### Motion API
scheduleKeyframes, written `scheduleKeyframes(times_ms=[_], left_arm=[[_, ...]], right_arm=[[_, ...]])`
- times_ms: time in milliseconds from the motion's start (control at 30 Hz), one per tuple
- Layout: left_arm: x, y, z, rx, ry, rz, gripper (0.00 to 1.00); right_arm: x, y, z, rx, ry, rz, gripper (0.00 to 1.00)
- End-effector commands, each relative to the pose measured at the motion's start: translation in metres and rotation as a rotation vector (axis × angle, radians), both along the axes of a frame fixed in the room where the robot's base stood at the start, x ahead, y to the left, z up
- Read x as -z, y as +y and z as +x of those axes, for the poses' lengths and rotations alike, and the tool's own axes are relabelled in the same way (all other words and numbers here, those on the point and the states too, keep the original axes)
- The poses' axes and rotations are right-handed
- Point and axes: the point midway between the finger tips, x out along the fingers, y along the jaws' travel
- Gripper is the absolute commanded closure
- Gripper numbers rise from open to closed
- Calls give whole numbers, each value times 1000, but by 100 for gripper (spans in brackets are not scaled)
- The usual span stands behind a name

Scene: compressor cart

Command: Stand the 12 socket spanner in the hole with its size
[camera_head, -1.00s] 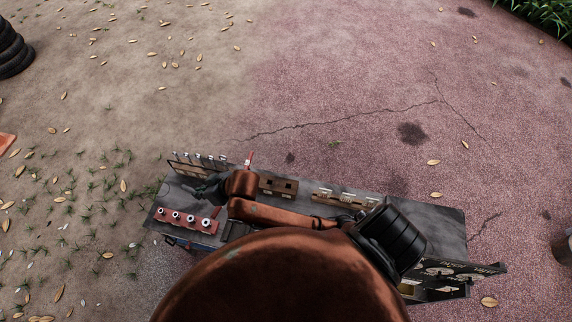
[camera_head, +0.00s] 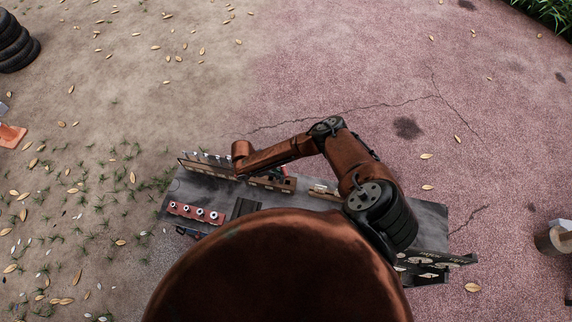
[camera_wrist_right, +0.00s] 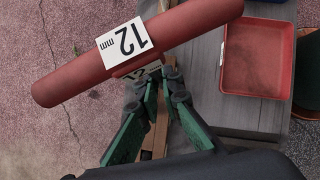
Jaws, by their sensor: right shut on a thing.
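The socket spanner shows in the wrist view as a thick red handle (camera_wrist_right: 75,82) with a white label reading 12 mm (camera_wrist_right: 125,44). It lies slantwise across the picture. My right gripper (camera_wrist_right: 158,88) is shut on it, with the green fingers just below the label. The spanner's lower end is hidden. A wooden strip (camera_wrist_right: 157,135) shows below the fingers, with part of another label behind them. In the head view, a brown block with holes (camera_head: 284,184) stands on the cart top, partly behind my right arm. My left gripper is in neither view.
The dark cart top (camera_head: 430,222) holds a red rack with several sockets (camera_head: 183,209), a rack of upright tools (camera_head: 205,165) and another brown block (camera_head: 322,191). A red tray (camera_wrist_right: 227,50) shows in the wrist view. Black signs (camera_head: 440,261) stand at the cart's right end.

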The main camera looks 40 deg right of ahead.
Motion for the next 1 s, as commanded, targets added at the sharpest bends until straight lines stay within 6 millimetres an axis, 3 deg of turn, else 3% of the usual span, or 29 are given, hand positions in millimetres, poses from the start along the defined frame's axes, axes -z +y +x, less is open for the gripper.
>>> scheduleKeyframes(times_ms=[100, 233, 833, 1000], left_arm=[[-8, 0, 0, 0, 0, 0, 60], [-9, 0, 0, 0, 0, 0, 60], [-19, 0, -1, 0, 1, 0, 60], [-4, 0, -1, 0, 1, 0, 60]], right_arm=[[-14, -25, 1, 15, 9, -29, 100], [-18, -35, 1, 22, 15, -42, 100], [-23, -34, 0, 20, 18, -40, 100], [-5, -34, 0, 20, 18, -41, 100]])
